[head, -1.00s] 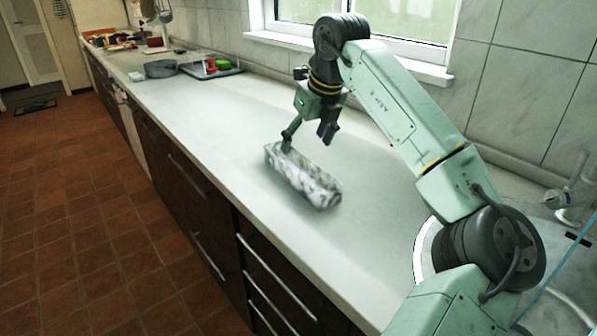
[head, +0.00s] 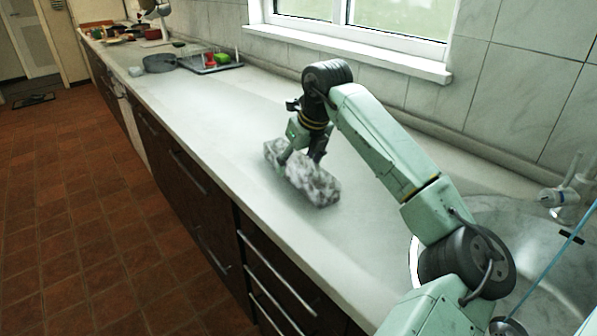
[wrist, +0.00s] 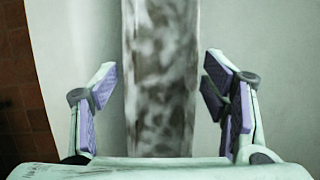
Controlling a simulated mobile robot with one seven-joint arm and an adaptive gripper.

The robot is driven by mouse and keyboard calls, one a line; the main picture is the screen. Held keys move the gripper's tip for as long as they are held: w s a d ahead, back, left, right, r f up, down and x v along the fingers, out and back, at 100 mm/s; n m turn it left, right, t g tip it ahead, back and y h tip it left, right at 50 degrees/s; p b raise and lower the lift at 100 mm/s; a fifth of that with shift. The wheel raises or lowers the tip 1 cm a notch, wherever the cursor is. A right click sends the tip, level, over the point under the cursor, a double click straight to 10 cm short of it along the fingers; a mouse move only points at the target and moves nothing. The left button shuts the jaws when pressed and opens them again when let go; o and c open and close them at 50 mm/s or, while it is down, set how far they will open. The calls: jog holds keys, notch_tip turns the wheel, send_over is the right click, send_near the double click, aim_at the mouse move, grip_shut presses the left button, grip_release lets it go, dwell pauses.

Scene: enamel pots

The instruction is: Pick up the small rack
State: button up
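The small rack (head: 314,187) is a long, narrow box with a mottled grey and white surface, lying on the counter near its front edge. My gripper (head: 300,163) is low at the far part of the rack in the head view. In the wrist view the rack (wrist: 160,80) runs up the middle of the picture. My gripper (wrist: 165,100) is open there, with one purple-padded finger on each side of the rack and a visible gap on both sides. Fingertip contact with the counter cannot be told.
The white counter (head: 225,120) is clear around the rack. A grey pot (head: 159,63) and a dark tray (head: 210,64) with red and green items stand farther back. A round sink (head: 500,215) with a tap (head: 565,195) is at right. The window wall bounds the counter.

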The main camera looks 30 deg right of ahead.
jog(key=c, duration=1.1)
jog(key=shift+r, duration=0.1)
